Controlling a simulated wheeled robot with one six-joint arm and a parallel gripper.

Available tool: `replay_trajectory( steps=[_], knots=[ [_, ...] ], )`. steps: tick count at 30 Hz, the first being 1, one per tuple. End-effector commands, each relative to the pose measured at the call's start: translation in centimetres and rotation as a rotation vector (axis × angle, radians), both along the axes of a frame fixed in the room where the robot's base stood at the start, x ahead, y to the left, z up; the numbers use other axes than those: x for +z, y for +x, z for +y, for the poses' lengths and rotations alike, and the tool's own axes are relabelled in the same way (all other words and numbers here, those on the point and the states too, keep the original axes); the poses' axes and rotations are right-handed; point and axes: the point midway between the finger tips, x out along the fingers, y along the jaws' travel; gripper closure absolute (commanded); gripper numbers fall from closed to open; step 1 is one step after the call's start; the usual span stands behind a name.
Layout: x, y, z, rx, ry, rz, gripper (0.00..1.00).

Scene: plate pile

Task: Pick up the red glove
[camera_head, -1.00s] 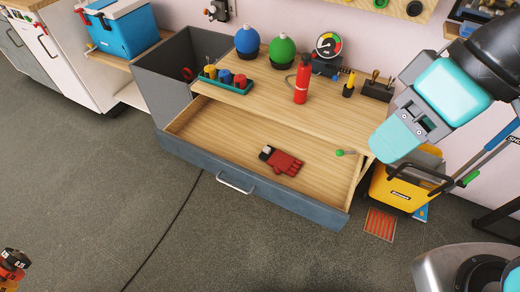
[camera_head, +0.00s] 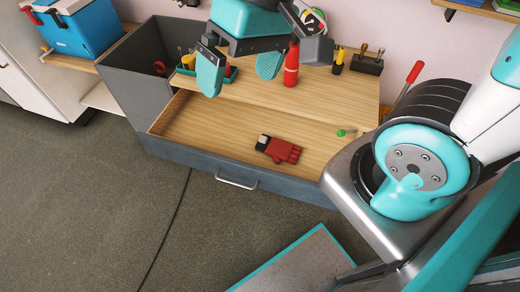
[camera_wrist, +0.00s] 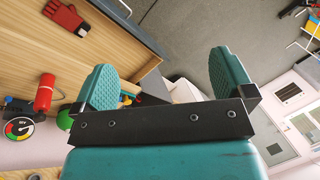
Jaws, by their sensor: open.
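The red glove (camera_head: 279,150) with a black cuff lies flat in the open wooden drawer (camera_head: 208,125), near its front edge. It also shows in the wrist view, at the upper left (camera_wrist: 65,16). My gripper (camera_head: 240,78) is open and empty, with its teal fingers spread wide, above the back part of the drawer and the bench top. In the head view it is above and to the left of the glove, apart from it. In the wrist view my gripper's two fingers (camera_wrist: 160,78) have nothing between them.
A red fire extinguisher (camera_head: 292,64) stands on the bench behind the drawer. A green-handled tool (camera_head: 345,132) lies in the drawer at the right. A teal tray (camera_head: 190,71) with small items is at the back left. The drawer's grey front (camera_head: 200,160) has a handle.

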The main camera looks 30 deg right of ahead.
Motion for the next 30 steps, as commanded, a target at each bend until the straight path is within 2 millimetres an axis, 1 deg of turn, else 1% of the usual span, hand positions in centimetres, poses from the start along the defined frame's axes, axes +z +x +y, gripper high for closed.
replay_trajectory(
  steps=[1,2,3,5,6,8,9,11,12,15,18,21,24,26,29,30],
  knots=[
    [-4.4,2.0,-1.0,-0.182,-0.016,0.056,0.0],
    [-6.1,3.2,-1.6,-0.305,-0.024,0.089,0.0],
    [-8.4,4.9,-2.6,-0.482,-0.036,0.133,0.0],
    [-11.9,7.3,-4.3,-0.754,-0.052,0.198,0.0],
    [-14.3,8.8,-5.5,-0.935,-0.062,0.238,0.0],
    [-17.9,10.8,-7.5,-1.208,-0.073,0.292,0.0],
    [-20.4,12.1,-8.9,-1.388,-0.079,0.324,0.0],
    [-23.9,13.8,-11.1,-1.65,-0.083,0.365,0.0],
    [-26.1,14.7,-12.5,-1.813,-0.085,0.386,0.0],
    [-31.0,16.4,-15.8,-2.173,-0.081,0.425,0.0],
    [-34.5,17.4,-18.2,-2.442,-0.071,0.442,0.0],
    [-36.5,17.9,-19.8,-2.612,-0.059,0.447,0.0],
    [-37.7,18.1,-20.6,-2.697,-0.052,0.449,0.0],
    [-38.5,18.1,-20.7,-2.714,-0.052,0.451,0.0],
    [-40.5,18.0,-20.7,-2.718,-0.054,0.452,0.0],
    [-41.5,18.0,-20.7,-2.717,-0.055,0.452,0.0]
  ],
)
